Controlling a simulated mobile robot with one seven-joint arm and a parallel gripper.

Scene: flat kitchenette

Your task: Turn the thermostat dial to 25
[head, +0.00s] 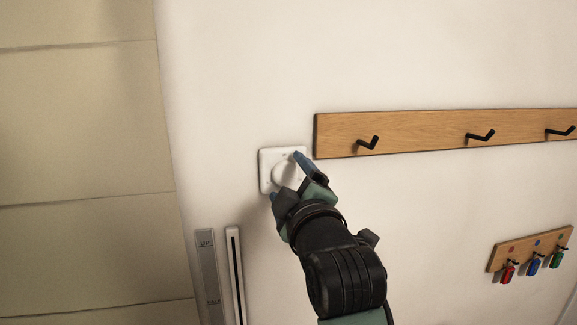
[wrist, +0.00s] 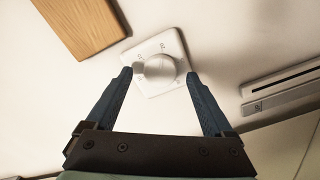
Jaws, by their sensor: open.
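The thermostat is a white square plate (head: 267,156) on the wall with a round white dial (head: 282,174) at its middle. My gripper (head: 285,175) is in front of it, one blue finger at the upper right and one at the lower left, partly covering the plate. In the wrist view the dial (wrist: 160,70) lies between and just beyond the tips of my open gripper (wrist: 160,76). Small marks show on the plate (wrist: 172,40), too blurred to read. I cannot tell whether either finger touches the dial.
A wooden rail (head: 430,132) with black hooks is close at the right. Below are a grey strip marked UP (head: 207,270) and a white slotted strip (head: 236,275). A small key rack (head: 530,248) hangs at the lower right. The wall above is bare.

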